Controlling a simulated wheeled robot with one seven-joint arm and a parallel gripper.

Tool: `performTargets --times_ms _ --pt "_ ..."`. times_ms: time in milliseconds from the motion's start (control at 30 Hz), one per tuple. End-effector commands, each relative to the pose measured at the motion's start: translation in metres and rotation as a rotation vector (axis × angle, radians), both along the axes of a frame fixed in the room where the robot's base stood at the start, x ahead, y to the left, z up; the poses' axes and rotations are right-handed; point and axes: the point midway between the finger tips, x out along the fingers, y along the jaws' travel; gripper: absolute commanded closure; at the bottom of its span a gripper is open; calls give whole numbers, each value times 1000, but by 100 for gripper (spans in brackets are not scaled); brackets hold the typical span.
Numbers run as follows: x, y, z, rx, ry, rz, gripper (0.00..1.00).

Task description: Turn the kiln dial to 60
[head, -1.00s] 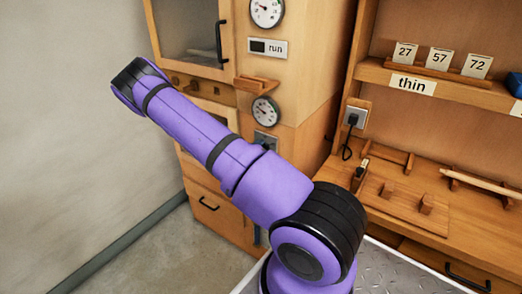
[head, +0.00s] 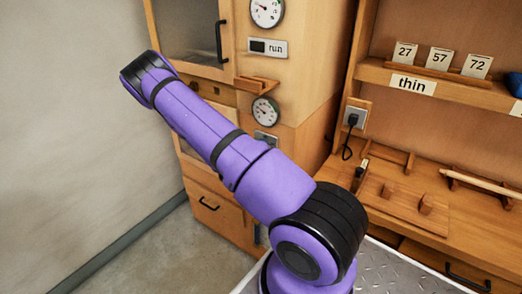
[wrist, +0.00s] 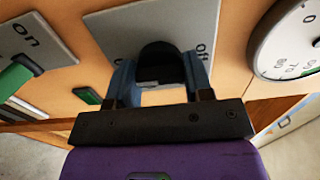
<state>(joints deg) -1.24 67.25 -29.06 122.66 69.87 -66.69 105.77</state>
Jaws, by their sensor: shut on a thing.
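My gripper (wrist: 160,82) shows in the wrist view, its two blue-grey fingers shut on a black round knob (wrist: 160,62). The knob sits on a grey plate (wrist: 120,25) with the word "off" at its right side. A white round gauge (wrist: 285,45) is to the right of the plate, cut by the frame edge; its pointer reading cannot be told. In the head view my arm hides the gripper and the knob. A small gauge (head: 265,111) and part of a grey plate (head: 268,137) show on the wooden cabinet (head: 310,95).
In the wrist view, another grey plate (wrist: 38,45) marked "on" has a green lever (wrist: 22,72). In the head view, an upper gauge (head: 267,11) and a "run" sign (head: 267,48) are on the cabinet. A wooden bench (head: 400,210) stands at right.

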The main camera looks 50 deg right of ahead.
Motion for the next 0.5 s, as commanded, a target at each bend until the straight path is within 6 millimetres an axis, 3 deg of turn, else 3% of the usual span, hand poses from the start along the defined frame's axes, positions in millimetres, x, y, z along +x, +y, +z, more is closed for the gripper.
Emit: performTargets --times_ms 167,200,267,500 --pt "0 1 -1 4 0 1 77" --pt "0 1 -1 4 0 1 44" --pt "0 1 -1 4 0 1 30" --pt "0 0 -1 2 0 0 28"
